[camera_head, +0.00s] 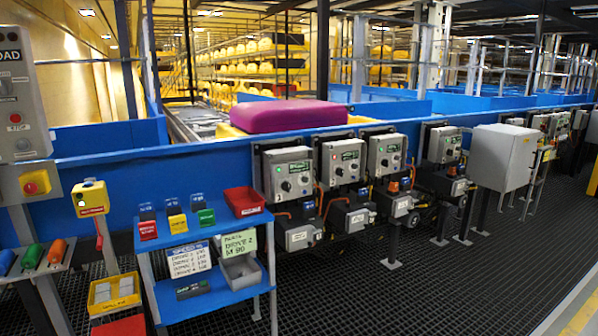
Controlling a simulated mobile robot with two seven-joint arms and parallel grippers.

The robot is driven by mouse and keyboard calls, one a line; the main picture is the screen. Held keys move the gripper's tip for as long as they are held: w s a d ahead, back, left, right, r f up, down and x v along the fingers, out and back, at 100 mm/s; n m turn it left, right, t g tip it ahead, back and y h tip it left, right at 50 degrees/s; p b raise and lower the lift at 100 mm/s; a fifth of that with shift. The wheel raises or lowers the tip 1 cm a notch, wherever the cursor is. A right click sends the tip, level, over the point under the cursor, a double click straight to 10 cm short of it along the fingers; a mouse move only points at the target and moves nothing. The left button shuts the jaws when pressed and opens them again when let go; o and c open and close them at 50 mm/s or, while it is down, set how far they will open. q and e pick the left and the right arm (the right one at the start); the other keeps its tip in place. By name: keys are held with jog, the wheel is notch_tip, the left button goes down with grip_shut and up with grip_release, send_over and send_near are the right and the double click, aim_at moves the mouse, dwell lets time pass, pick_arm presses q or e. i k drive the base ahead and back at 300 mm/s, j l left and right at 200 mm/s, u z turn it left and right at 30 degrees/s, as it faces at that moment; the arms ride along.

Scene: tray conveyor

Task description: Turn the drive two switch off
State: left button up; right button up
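A row of grey drive control boxes hangs along the blue conveyor wall. The nearest control box (282,185) is at the centre. A second control box (335,172) and a third control box (377,163) are just to its right, and another control box (436,154) is further along. Each has a small green label and small knobs or lights. The labels and the switch positions are too small to read, so I cannot tell which box is drive two. Neither of my grippers is in view.
A blue shelf cart (150,262) with small bins and cards stands left of the boxes; one green card (239,243) seems to read "DRIVE 2". A magenta load (290,115) lies on the conveyor. A large grey cabinet (498,155) stands right. Dark grating floor (400,300) in front is clear.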

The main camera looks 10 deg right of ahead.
aim_at(339, 172)
jog(key=i+l+u, duration=0.45)
jog(key=i+l, duration=0.6)
jog(key=i+l+u, duration=0.1)
jog(key=i+l, duration=0.25)
jog(key=l, duration=0.2)
jog(key=i+l, duration=0.3)
jog(key=i+l+u, duration=0.1)
jog(key=i+l, duration=0.2)
jog(key=l, duration=0.25)
